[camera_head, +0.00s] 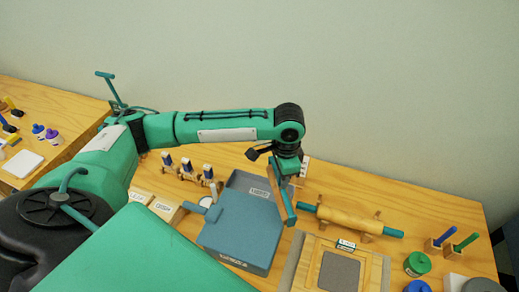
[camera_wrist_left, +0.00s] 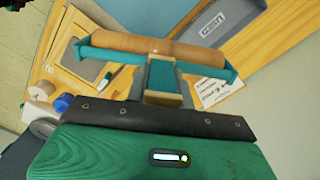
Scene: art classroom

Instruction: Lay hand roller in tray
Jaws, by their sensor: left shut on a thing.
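My left gripper (camera_head: 287,170) is shut on the hand roller (camera_head: 282,203), holding it above the table beside a grey tray. In the left wrist view the hand roller (camera_wrist_left: 150,43) shows a tan cylinder across a teal frame, with its short handle toward my left gripper (camera_wrist_left: 160,100). The grey tray (camera_head: 236,180) has a white label and lies left of the roller in the head view; the grey tray (camera_wrist_left: 240,8) shows at the top of the left wrist view. Whether roller and tray touch cannot be told. My right gripper is not in view.
A blue-grey box (camera_head: 240,235) lies in front of the tray. A wooden rolling pin (camera_head: 345,219) with teal handles rests on supports to the right. A framed wooden board (camera_head: 309,265) lies nearer. Green and blue pots stand at the right; small stamps stand behind left.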

